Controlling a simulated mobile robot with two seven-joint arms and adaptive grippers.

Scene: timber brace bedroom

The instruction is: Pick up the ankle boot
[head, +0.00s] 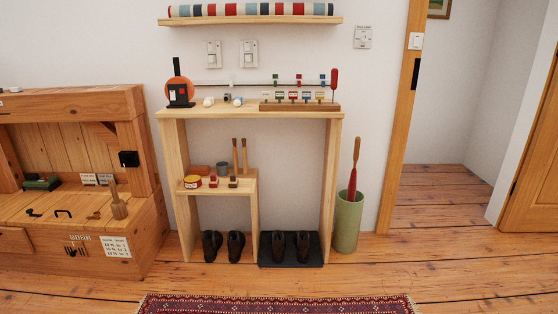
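Dark ankle boots stand on the floor under the wooden console table (335,180). One pair is at the left, a left boot (211,245) and a right boot (236,246), on the bare floor below the small inner shelf. Another pair, a left boot (279,247) and a right boot (303,247), stands on a black tray (291,264). All look upright, toes toward me. I cannot tell which boot is the task's ankle boot. Neither of my grippers is in the head view.
A patterned rug (275,304) lies in front. A green umbrella bin (347,222) stands right of the table. A wooden bench (80,215) is at the left. The small shelf (222,186) holds tins and brushes. The floor between rug and boots is clear.

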